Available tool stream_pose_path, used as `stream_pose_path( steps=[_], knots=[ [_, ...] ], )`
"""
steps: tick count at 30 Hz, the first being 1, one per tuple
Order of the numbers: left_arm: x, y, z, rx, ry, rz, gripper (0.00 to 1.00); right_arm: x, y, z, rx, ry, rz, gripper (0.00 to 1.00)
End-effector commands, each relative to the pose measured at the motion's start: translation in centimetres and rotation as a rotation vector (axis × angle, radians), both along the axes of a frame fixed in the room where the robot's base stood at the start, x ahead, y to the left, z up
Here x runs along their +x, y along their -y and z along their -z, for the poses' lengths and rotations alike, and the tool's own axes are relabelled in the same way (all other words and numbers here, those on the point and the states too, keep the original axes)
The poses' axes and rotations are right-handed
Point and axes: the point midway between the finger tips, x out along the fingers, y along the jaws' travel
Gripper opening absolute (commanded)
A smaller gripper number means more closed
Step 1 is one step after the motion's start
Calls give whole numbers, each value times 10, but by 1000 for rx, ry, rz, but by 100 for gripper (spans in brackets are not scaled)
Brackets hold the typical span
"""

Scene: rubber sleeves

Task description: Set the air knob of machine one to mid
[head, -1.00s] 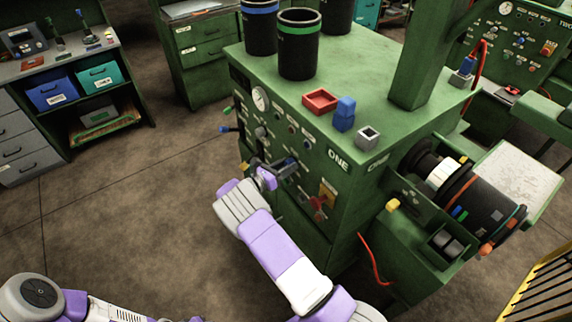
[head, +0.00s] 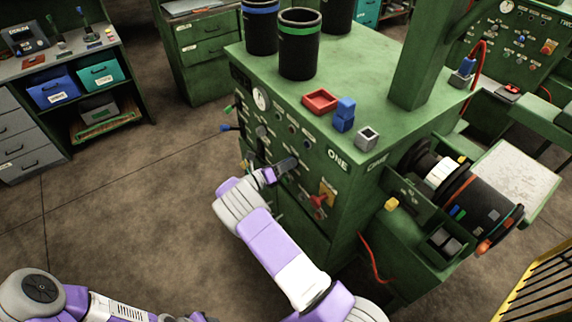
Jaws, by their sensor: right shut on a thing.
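The green machine one (head: 338,160) stands in the middle with its ONE label near the panel's top right corner. Its front panel carries a round gauge (head: 261,99), a grey knob (head: 261,132), several small buttons and a red handle (head: 318,201) by a yellow plate. My right gripper (head: 286,165) is at the middle of this panel, shut on a knob that its fingers mostly hide. The labels are too small to read, so I cannot tell the knob's setting. My left arm shows at the bottom left; its gripper is out of view.
Black canisters (head: 300,45), a red tray (head: 320,101), blue blocks (head: 344,115) and a grey square holder (head: 367,138) stand on the machine's top. A black roller unit (head: 480,205) juts out at right. Levers (head: 229,128) stick out at the panel's left edge. The floor at left is clear.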

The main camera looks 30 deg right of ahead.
Motion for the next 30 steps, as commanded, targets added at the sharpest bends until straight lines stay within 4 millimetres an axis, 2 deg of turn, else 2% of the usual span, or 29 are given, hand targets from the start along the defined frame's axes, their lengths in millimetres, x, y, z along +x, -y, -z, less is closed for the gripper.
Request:
stream_pose_path(
  steps=[7,8,12,13,23,30],
  knots=[
    [0,0,0,0,0,0,43,0,-1,1,3,-1,1,13],
    [0,0,0,0,0,0,43,0,-1,1,3,-1,1,45],
    [0,0,0,0,0,0,43,0,-1,1,3,1,0,66],
    [0,0,0,0,0,0,43,0,-1,1,3,1,0,69],
    [0,0,0,0,0,0,43,0,-5,0,2,2,-1,69],
    [0,0,-1,0,0,0,43,-5,-42,-2,1,1,-3,69]
  ],
)
